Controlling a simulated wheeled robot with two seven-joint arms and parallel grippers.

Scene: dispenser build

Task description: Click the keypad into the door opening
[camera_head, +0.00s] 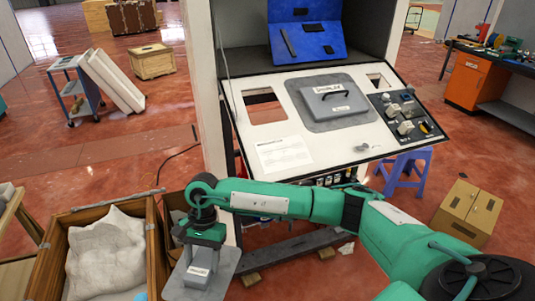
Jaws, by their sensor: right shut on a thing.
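The dispenser door (315,148) is a white panel with a black edge, folded down and sloping. It has a square opening (267,107) at its left and a smaller opening (376,81) at its upper right. My right gripper (200,248) points down at the lower left, away from the door. It is shut on a grey labelled part (196,277); I cannot tell for sure that this is the keypad. A grey plate shows around and below it, and the contact is unclear. My left gripper is not in view.
A grey unit with a handle (340,107) and a dark knob panel (407,115) are on the door. A wooden crate (152,215) with a white sack (107,250) stands lower left. A blue stool (408,170) and cardboard box (467,213) stand right.

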